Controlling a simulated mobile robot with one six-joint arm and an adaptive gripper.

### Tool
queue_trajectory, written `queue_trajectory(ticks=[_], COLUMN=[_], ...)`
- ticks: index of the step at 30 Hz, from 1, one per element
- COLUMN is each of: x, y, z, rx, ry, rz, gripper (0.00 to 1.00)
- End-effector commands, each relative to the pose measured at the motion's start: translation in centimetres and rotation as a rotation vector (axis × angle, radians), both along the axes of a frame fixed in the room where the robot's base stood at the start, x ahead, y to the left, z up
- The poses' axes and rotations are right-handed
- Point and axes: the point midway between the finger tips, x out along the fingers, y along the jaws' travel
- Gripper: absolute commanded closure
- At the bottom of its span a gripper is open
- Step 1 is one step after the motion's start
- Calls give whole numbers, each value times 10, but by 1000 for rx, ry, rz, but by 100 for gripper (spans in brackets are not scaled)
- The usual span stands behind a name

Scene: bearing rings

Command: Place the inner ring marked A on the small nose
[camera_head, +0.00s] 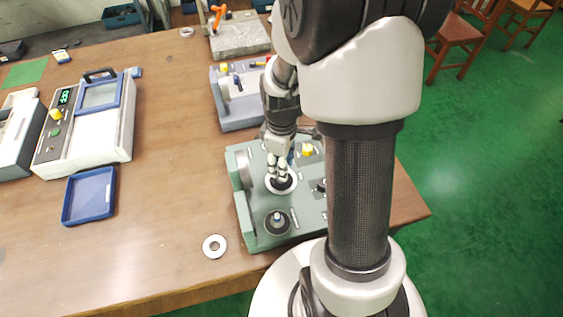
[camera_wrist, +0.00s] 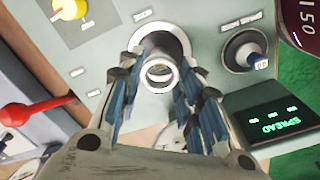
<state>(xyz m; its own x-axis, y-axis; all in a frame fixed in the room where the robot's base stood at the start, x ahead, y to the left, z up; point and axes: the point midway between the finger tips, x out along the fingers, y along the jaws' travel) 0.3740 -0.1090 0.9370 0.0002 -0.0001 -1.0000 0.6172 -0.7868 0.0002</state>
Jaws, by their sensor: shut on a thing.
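My gripper (camera_head: 280,176) points down over the green machine (camera_head: 246,221), at a pale round flange (camera_head: 293,187) on its top. In the wrist view my gripper (camera_wrist: 161,78) has its fingers on both sides of a small shiny metal ring (camera_wrist: 149,79), shut on it. The ring is at or just over the round nose (camera_wrist: 177,45) in the middle of the flange; I cannot tell how far it is seated. No letter A is readable on it. A second dark round seat with a short post (camera_head: 277,220) is nearer the machine's front.
A loose ring (camera_head: 206,246) lies on the wooden table left of the machine. A blue tray (camera_head: 68,208) and a white device (camera_head: 95,135) stand further left. In the wrist view a dark knob (camera_wrist: 240,52), a SPREAD panel (camera_wrist: 270,118) and a red lever (camera_wrist: 15,113) surround the flange.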

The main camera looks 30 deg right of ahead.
Motion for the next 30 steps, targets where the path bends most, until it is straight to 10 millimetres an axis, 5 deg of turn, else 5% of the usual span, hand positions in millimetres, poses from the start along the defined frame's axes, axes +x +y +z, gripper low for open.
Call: queue_trajectory(ticks=[30], x=[0], y=[0], z=[-25], rx=[0], ry=[0], rz=[0], gripper=[91])
